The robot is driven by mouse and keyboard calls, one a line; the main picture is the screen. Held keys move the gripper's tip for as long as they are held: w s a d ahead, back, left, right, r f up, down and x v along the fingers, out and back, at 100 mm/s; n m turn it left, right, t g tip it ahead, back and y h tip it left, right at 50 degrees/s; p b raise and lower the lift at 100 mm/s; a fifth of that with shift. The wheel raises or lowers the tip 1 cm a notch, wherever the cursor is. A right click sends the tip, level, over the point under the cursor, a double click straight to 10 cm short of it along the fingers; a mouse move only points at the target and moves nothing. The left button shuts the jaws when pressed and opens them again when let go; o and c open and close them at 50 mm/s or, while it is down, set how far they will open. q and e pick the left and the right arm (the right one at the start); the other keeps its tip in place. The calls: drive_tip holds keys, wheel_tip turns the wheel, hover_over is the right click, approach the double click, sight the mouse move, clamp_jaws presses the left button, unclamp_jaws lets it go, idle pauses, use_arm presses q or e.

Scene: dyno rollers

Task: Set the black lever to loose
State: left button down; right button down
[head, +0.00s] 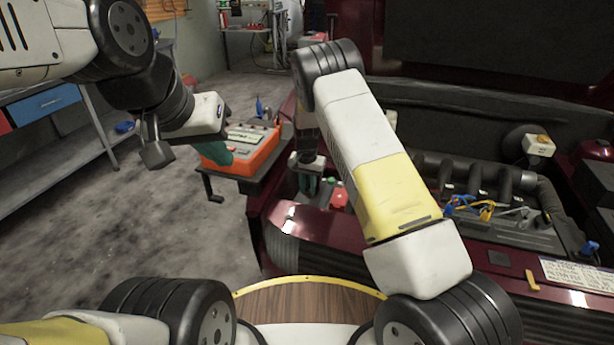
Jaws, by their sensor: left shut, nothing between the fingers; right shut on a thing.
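I cannot make out the black lever with certainty. My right gripper (308,184) points down at the front left corner of the dark red car, partly hidden by my own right arm. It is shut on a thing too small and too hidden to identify. My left gripper (215,152) is shut and empty. It points down in front of the left end of an orange box with a grey top (255,150).
The orange box stands on a dark stand (238,180) beside the car's front (330,240). The open engine bay (480,195) holds hoses and blue and yellow parts. A metal workbench (60,175) with a blue drawer stands at left. The grey floor between is clear.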

drive_tip(key=shift+w+d+r+g+y, duration=0.1)
drive_tip(key=shift+w+g+y, duration=0.15)
drive_tip(key=shift+g, duration=0.4)
drive_tip(key=shift+w+d+f+g+y, duration=0.15)
drive_tip(key=shift+w+g, duration=0.2)
drive_tip(key=shift+g, duration=0.35)
drive_tip(key=shift+w+d+r+g+y, duration=0.1)
drive_tip(key=shift+w+r+g+y, duration=0.15)
drive_tip(key=shift+g, duration=0.4)
drive_tip(key=shift+w+f+g, duration=0.1)
drive_tip(key=shift+w+g, duration=0.1)
drive_tip(key=shift+g, duration=0.4)
drive_tip(key=c, duration=1.3)
unclamp_jaws()
